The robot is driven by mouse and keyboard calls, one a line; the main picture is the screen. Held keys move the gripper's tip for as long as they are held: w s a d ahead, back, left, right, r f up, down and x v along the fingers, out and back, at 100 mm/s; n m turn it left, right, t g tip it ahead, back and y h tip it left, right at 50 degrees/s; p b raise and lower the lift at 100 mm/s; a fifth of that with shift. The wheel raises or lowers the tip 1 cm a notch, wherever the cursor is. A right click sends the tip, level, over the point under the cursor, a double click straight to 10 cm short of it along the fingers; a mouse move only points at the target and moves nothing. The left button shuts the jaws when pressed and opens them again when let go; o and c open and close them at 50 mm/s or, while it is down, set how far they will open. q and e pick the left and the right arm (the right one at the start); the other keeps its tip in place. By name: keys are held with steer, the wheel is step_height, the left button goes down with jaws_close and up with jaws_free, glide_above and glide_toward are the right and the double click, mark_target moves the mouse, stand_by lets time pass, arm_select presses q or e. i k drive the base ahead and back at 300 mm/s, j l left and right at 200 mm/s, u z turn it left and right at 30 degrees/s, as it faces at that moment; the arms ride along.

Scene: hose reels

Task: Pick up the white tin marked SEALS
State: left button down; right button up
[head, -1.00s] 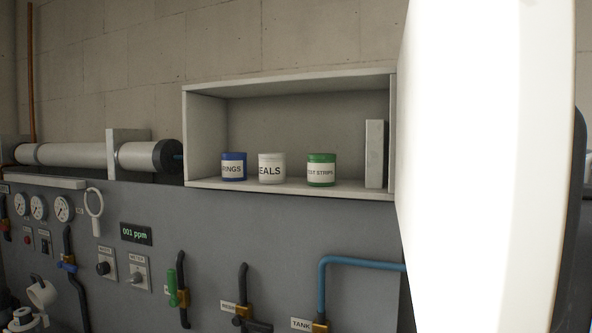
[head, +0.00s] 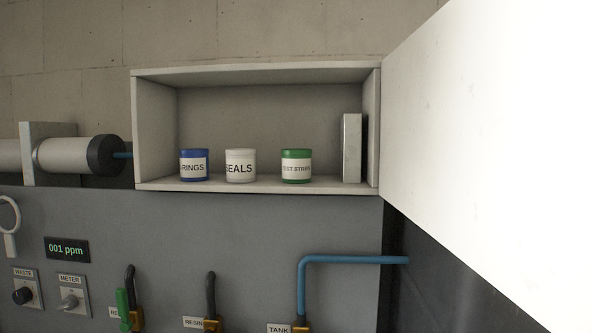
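The white tin marked SEALS (head: 240,167) stands upright on the floor of the open wall cabinet (head: 160,187). A blue tin (head: 194,166), its label reading RINGS in the part I can see, stands to its left with a small gap. A green tin marked TEST STRIPS (head: 296,167) stands to its right with a wider gap. Neither of my grippers shows in the head view.
A large white panel (head: 480,140), apparently the open cabinet door, fills the right side. A grey upright block (head: 351,148) stands at the cabinet's right end. Below are valves, a blue pipe (head: 350,260) and a display (head: 67,249). A white cylinder (head: 70,156) lies left.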

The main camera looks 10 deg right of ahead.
mark_target(240, 162)
steer(key=k+j+z, duration=0.1)
steer(key=j, duration=0.3)
steer(key=k+j+z, duration=0.15)
steer(key=j, duration=0.25)
steer(key=k+j+z, duration=0.1)
steer(key=j, duration=0.25)
steer(key=k+j+z, duration=0.15)
steer(key=k+j, duration=0.15)
steer(key=j, duration=0.3)
